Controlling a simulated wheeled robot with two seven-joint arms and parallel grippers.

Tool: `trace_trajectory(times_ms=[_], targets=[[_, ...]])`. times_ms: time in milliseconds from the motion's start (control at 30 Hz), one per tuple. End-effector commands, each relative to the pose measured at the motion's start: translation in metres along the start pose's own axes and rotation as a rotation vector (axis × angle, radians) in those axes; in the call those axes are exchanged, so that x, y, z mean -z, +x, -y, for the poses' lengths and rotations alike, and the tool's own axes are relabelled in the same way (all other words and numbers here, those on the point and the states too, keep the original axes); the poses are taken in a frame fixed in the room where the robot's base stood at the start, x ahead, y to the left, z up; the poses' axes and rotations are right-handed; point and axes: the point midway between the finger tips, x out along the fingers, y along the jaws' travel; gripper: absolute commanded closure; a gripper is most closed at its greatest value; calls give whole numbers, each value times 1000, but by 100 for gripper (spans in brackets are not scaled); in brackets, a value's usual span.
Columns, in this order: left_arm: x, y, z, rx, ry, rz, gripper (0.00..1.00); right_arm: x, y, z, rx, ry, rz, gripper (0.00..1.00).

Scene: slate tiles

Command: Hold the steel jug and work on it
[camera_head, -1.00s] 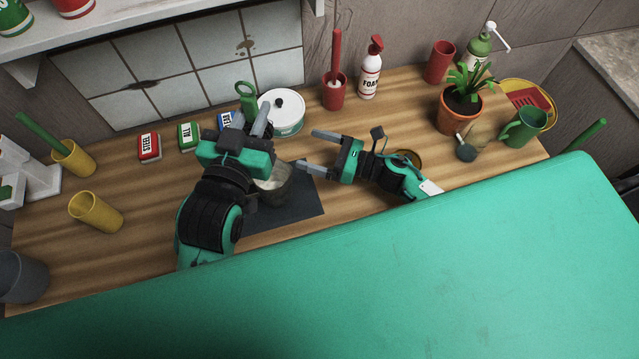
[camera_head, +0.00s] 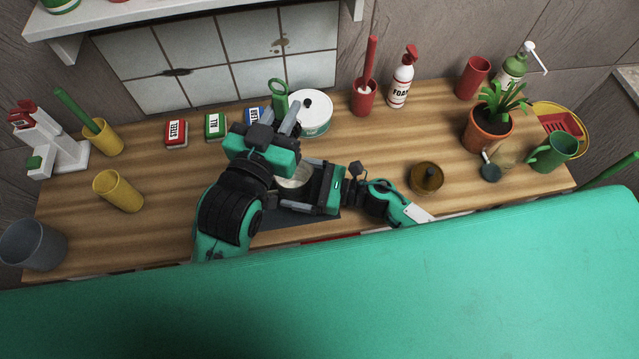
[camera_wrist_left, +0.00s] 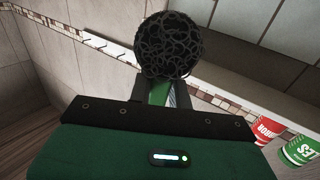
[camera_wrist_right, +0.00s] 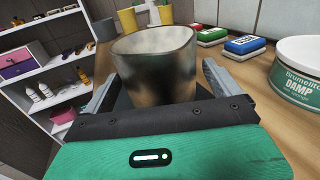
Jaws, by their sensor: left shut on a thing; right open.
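The steel jug (camera_wrist_right: 155,68) stands between the fingers of my right gripper (camera_wrist_right: 158,88) in the right wrist view. Its side is greyish and smeared with dark and brownish patches. In the head view the jug (camera_head: 295,177) stands on a dark mat (camera_head: 270,221), partly hidden by my arms. The right gripper is open, one finger on each side of the jug. My left gripper (camera_head: 281,121) is above and behind the jug, shut on a green-handled scrubber. Its black wire head (camera_wrist_left: 168,45) and part of the green handle (camera_wrist_left: 160,92) show in the left wrist view.
A white tub (camera_head: 315,118) and red, green and blue labelled blocks (camera_head: 214,126) stand behind. A brown round dish (camera_head: 426,178) lies right. Yellow cups (camera_head: 118,191) are left. A red holder (camera_head: 363,98), foam bottle (camera_head: 401,80) and potted plant (camera_head: 490,128) stand at back right.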

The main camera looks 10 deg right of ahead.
Motion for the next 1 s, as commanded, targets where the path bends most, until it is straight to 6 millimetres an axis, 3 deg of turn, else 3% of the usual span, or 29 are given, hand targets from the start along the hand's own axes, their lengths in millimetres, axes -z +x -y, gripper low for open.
trace_trajectory(times_ms=[200, 533, 833, 1000], targets=[[0, 0, 0, 0, 0, 0, 100, 0, 20, 0, 0, 0, 0, 6], [0, 0, 0, 0, 0, 0, 100, 0, 23, 0, 1, 0, -1, 6], [0, 0, 0, 0, 0, 0, 100, 0, 23, 0, 1, 0, -1, 61], [-15, 2, 0, 0, 1, 4, 100, 0, 23, 0, 1, 0, -1, 61]])
